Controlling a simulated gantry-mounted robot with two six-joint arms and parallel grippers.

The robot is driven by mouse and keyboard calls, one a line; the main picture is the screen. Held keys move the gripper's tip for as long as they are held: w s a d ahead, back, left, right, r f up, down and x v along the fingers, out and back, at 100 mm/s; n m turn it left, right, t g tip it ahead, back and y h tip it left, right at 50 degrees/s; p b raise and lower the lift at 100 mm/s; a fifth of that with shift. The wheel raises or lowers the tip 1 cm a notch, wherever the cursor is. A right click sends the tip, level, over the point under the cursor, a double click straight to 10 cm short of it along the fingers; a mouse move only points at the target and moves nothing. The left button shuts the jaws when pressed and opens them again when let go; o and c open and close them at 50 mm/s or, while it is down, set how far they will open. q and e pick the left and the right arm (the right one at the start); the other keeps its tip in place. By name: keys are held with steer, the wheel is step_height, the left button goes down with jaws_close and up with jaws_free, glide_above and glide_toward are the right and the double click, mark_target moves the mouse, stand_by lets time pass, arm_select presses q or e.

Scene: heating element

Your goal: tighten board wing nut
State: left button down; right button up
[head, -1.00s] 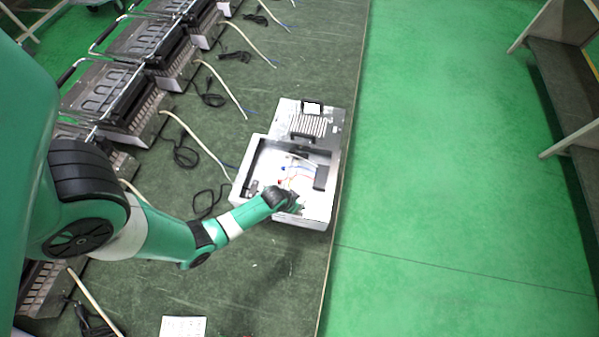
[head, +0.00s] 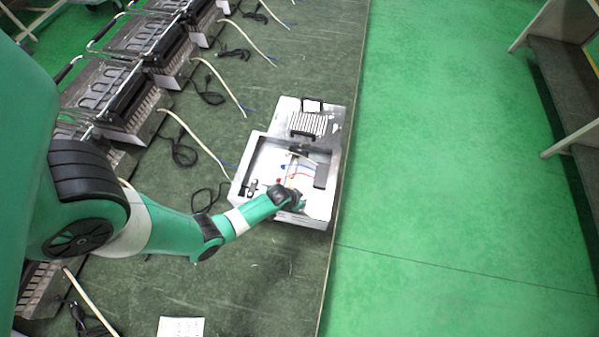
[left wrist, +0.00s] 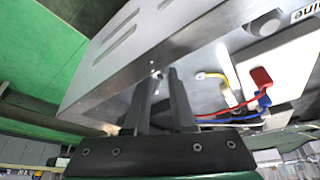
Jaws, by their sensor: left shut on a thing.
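An open metal housing (head: 240,187) stands on the bench with wires inside it. My left gripper (head: 298,201) reaches down into its near right part. In the left wrist view the two dark fingers (left wrist: 160,80) stand close together by the housing's inner wall. A small metal piece, apparently the wing nut (left wrist: 156,74), shows at the fingertips, and the gripper is shut on it. Most of the nut is hidden by the fingers. Red, blue and yellow leads (left wrist: 262,77) lie to the right of the fingers. My right gripper is not in view.
A slotted metal panel (head: 308,122) lies behind the housing. Several grill units (head: 120,100) with cables line the left of the bench. A white sheet (head: 182,327) lies at the front. The bench's right edge is close beside the housing.

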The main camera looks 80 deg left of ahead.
arm_select(q)
steer(key=shift+m, duration=0.4)
stand_by(0.5)
steer(key=shift+a+m+h, duration=0.15)
steer(key=shift+m+h, duration=0.25)
steer(key=shift+m, duration=0.3)
steer(key=m+h, duration=0.1)
steer(key=m, duration=0.2)
steer(key=shift+a+t, duration=0.15)
steer(key=shift+t, duration=0.15)
steer(key=shift+m+h, duration=0.4)
steer(key=shift+m, duration=0.5)
steer(key=shift+a+m+h+p, duration=0.1)
steer(key=shift+m+h+p, duration=0.3)
steer(key=shift+m, duration=0.7)
steer(key=c, duration=0.8)
jaws_free()
steer(key=shift+o, duration=0.2)
